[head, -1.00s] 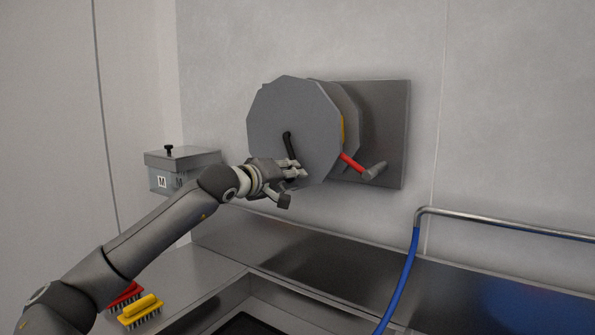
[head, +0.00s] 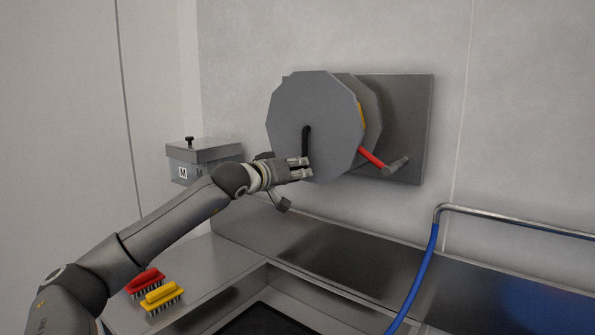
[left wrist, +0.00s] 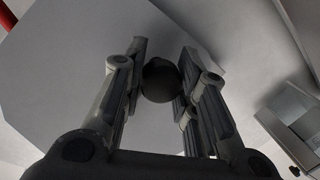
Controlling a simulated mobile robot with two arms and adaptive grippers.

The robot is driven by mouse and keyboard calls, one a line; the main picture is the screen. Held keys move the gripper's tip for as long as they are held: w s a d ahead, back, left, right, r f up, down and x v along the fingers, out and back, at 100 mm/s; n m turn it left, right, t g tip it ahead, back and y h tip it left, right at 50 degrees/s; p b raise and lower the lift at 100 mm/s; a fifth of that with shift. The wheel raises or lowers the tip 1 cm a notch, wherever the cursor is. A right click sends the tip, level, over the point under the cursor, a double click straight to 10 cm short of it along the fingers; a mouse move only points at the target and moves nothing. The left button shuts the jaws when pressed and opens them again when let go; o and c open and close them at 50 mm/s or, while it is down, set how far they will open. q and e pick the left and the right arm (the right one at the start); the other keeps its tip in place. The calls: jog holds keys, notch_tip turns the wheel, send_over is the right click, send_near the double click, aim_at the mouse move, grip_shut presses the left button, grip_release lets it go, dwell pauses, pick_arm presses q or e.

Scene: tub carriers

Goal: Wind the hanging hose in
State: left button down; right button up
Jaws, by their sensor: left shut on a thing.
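The hose reel has a grey many-sided front disc (head: 315,105) and hangs on a dark wall plate (head: 410,120). A black crank arm (head: 306,138) points down from the disc's middle. My left gripper (head: 304,168) is at the crank's lower end. In the left wrist view its fingers (left wrist: 161,80) are shut on the dark round crank handle (left wrist: 161,84). A short red piece (head: 372,157) with a grey end (head: 397,165) sticks out at the reel's lower right. A yellow strip (head: 361,113) shows behind the disc. My right gripper is out of view.
A lidded grey box (head: 205,165) stands left of the reel. Red (head: 146,278) and yellow (head: 162,294) brushes lie on the steel counter (head: 215,265) beside a sink.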

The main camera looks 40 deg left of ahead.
pick_arm(q)
jog(key=shift+f, duration=0.25)
jog(key=c, duration=1.1)
grip_release()
jog(key=shift+a+r, duration=0.1)
jog(key=shift+a, duration=0.05)
jog(key=s+d+r, duration=0.1)
jog(key=s, duration=1)
jog(key=shift+s+d+r, duration=0.2)
jog(key=shift+s+r, duration=0.15)
jog(key=shift+s, duration=0.05)
